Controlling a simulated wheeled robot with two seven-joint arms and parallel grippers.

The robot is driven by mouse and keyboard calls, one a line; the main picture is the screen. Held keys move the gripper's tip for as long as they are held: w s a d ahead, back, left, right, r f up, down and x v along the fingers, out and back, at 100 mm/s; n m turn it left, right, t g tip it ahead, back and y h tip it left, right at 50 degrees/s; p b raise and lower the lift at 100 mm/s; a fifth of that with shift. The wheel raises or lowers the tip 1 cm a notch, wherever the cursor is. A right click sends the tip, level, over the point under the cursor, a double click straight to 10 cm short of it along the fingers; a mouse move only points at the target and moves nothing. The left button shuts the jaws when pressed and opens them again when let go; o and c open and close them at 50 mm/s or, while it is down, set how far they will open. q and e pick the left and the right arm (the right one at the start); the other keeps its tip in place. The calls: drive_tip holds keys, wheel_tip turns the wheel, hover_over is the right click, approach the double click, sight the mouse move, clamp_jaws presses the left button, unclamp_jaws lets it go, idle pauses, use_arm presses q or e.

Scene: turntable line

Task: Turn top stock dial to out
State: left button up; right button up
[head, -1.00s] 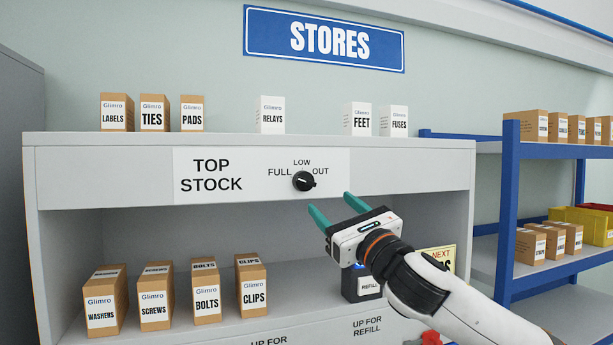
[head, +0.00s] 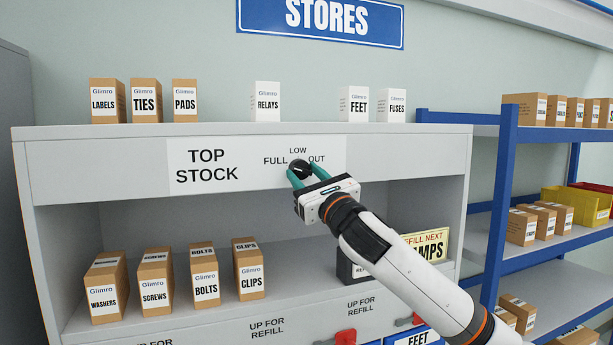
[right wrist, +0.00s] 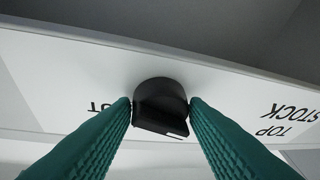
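The top stock dial (head: 299,167) is a small black knob on the white TOP STOCK label (head: 207,183). FULL is printed to its left, LOW above and OUT to its right. My right gripper (head: 307,170) is at the dial, with one teal finger on each side. The right wrist view shows the dial (right wrist: 160,105) between the fingertips, close to both; firm contact cannot be told. A small pale mark shows low on the dial's right in that upside-down view. The fingers partly hide the dial in the head view. My left gripper is out of view.
Several cartons, such as RELAYS (head: 266,102), stand on top of the unit. More, such as WASHERS (head: 107,288), stand on the shelf below. A blue rack (head: 505,220) with cartons and a yellow bin (head: 576,206) stands at the right.

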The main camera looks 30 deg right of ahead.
drive_tip(key=c, duration=0.5)
drive_tip(key=shift+o, duration=0.2)
